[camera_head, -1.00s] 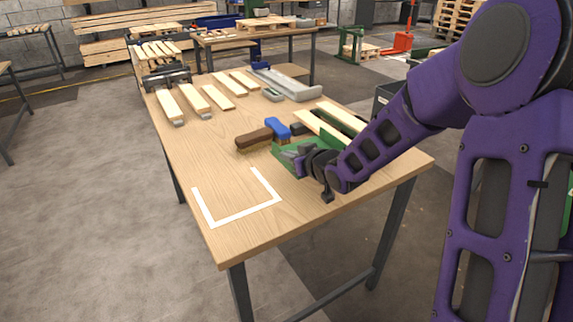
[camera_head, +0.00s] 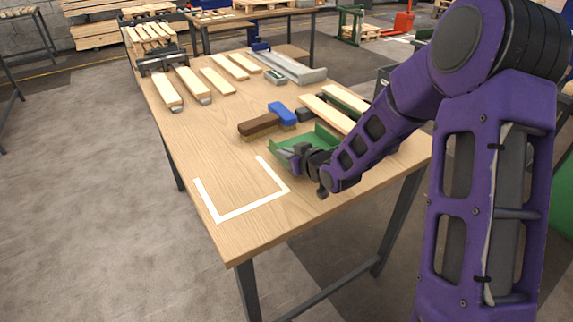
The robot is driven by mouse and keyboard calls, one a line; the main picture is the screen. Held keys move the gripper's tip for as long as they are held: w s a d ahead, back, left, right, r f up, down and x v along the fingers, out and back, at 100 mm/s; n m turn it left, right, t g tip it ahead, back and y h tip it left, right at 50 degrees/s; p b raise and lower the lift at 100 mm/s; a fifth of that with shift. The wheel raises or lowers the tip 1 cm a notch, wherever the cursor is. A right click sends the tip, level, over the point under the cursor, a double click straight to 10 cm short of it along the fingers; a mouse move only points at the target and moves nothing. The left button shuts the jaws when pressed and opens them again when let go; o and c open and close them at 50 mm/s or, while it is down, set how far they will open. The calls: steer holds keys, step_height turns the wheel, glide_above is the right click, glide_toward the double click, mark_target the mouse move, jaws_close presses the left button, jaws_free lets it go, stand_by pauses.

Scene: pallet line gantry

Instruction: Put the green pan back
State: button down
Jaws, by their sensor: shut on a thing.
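The green pan (camera_head: 318,138), a dustpan, sits at the right front part of the wooden table, partly hidden by my gripper. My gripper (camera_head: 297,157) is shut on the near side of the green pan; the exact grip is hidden. I cannot tell whether the pan touches the table. A white outline, open at the back, (camera_head: 250,209) is marked on the table to the left of and nearer than the pan. Nothing lies inside it.
Boards (camera_head: 328,113) lie behind and right of the pan. Several more boards (camera_head: 219,82) and a grey metal channel (camera_head: 291,68) lie farther back. The table's left front (camera_head: 190,150) is clear.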

mark_target(283, 163)
steer(key=shift+f, duration=1.7)
steer(key=shift+f+b, duration=0.15)
steer(key=shift+b, duration=0.25)
steer(key=c, duration=1)
jaws_free()
steer(key=shift+r, duration=0.2)
steer(key=p+v, duration=0.1)
steer(key=v, duration=1.1)
steer(key=shift+f, duration=0.1)
